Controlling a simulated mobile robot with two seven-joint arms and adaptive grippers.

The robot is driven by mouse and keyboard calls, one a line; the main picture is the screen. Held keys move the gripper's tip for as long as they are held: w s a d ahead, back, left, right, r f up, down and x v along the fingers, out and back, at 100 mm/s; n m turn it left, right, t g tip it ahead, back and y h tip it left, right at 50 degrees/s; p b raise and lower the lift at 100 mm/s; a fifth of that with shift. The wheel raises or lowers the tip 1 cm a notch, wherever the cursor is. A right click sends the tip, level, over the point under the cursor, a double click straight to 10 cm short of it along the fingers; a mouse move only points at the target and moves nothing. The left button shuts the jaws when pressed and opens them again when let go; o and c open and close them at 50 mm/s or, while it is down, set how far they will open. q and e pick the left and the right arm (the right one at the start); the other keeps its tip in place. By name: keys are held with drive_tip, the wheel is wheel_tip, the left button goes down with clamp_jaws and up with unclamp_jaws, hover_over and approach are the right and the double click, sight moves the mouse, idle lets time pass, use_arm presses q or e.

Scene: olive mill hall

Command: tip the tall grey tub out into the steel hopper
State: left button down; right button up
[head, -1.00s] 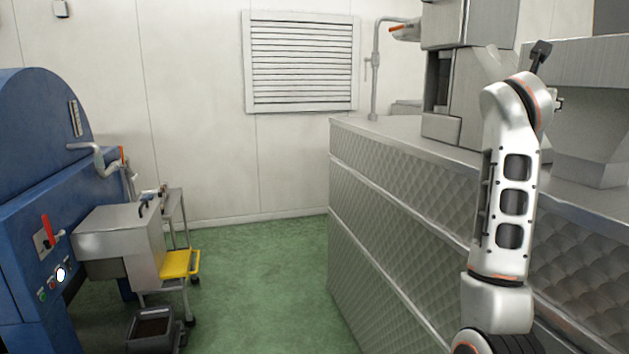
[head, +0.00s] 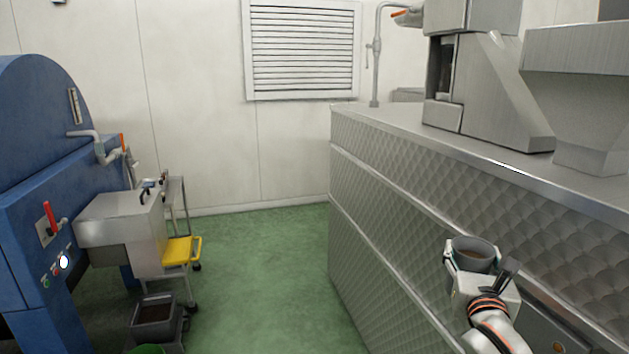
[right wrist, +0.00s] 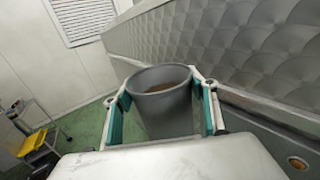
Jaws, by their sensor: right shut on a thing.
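The tall grey tub (head: 474,262) is in front of the quilted steel side of the counter, at lower right in the head view. Brown contents show inside its rim. My right gripper (head: 468,262) is shut around the tub, which looks about upright. In the right wrist view the tub (right wrist: 165,108) sits between the two teal-padded fingers (right wrist: 162,110). The steel hopper (head: 580,50) stands on the counter at upper right, higher than the tub and apart from it. The inside of the hopper is hidden. My left gripper is out of view.
The quilted steel counter (head: 430,190) runs along the right, close to the tub. A blue machine (head: 50,150) with a steel box (head: 120,225) and a yellow step (head: 181,250) stands left. A dark bin (head: 155,312) is on the floor. The green floor between is clear.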

drive_tip(key=s+a+f+n+y, duration=0.1)
drive_tip(key=s+a+f+y, duration=0.1)
drive_tip(key=s+a+f, duration=0.1)
drive_tip(key=s+a+f+n+y, duration=0.1)
drive_tip(key=s+a+f+y, duration=0.1)
drive_tip(key=s+f, duration=0.3)
drive_tip(key=s+a+f+n+t+y, duration=0.1)
drive_tip(key=s+a+f, duration=0.3)
drive_tip(key=s, duration=0.5)
drive_tip(key=shift+s+n+y, duration=0.25)
drive_tip(key=shift+n+y, duration=0.15)
